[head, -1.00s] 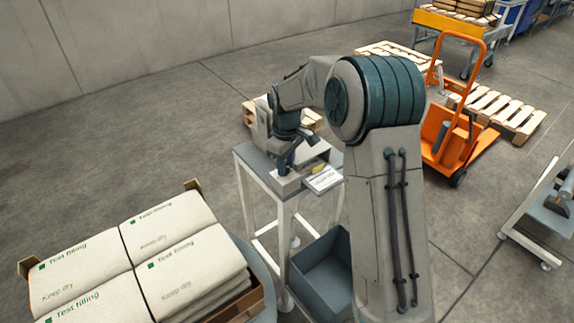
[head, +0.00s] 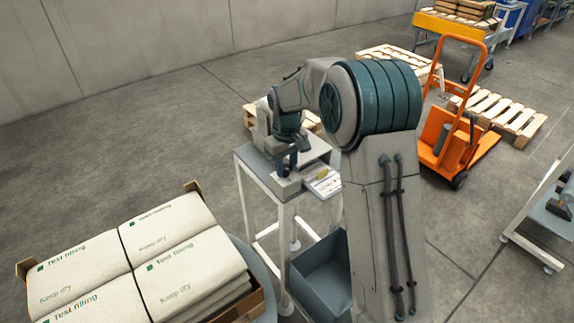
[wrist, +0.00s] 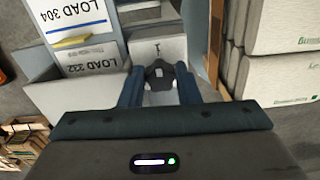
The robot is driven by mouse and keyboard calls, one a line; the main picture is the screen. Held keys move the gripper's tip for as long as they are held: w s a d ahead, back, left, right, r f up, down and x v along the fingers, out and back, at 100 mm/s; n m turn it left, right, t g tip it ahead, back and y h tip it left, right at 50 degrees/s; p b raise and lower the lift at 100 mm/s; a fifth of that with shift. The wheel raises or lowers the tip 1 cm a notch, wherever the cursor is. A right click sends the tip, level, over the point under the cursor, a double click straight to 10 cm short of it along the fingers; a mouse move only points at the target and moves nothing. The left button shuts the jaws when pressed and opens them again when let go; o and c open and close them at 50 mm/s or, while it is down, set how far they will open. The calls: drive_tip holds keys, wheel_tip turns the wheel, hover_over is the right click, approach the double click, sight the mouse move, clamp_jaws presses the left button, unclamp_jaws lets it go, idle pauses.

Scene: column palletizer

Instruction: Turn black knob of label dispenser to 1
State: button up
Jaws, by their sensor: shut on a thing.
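The label dispenser is a light grey box on a small white-legged stand; its front face (wrist: 150,48) fills the upper middle of the wrist view, and it also shows in the head view (head: 288,187). The black knob (wrist: 158,70) sits on that face between my two blue fingers. My gripper (wrist: 159,82) is shut on the knob, with a finger on either side. A small dark mark is on the face above the knob; I cannot read it surely. In the head view my gripper (head: 289,168) is at the dispenser's front, and the knob is hidden.
A grey bin (head: 322,272) stands below the stand. A box of white sacks (head: 190,265) is at left.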

sight(285, 168)
drive_tip(key=shift+w+r, duration=0.2)
drive_tip(key=shift+r, duration=0.05)
drive_tip(key=o, duration=1)
drive_tip(key=shift+c, duration=0.2)
drive_tip(key=shift+f, duration=0.15)
drive_tip(key=shift+s+d+f, duration=0.1)
drive_tip(key=shift+s+f, duration=0.05)
drive_tip(key=r+p, duration=0.3)
drive_tip(key=r, duration=0.2)
drive_tip(key=r+p, duration=0.2)
drive_tip(key=r, duration=0.1)
drive_tip(key=shift+a+r+p, duration=0.15)
drive_tip(key=shift+a+p, duration=0.1)
drive_tip(key=shift+p, duration=0.1)
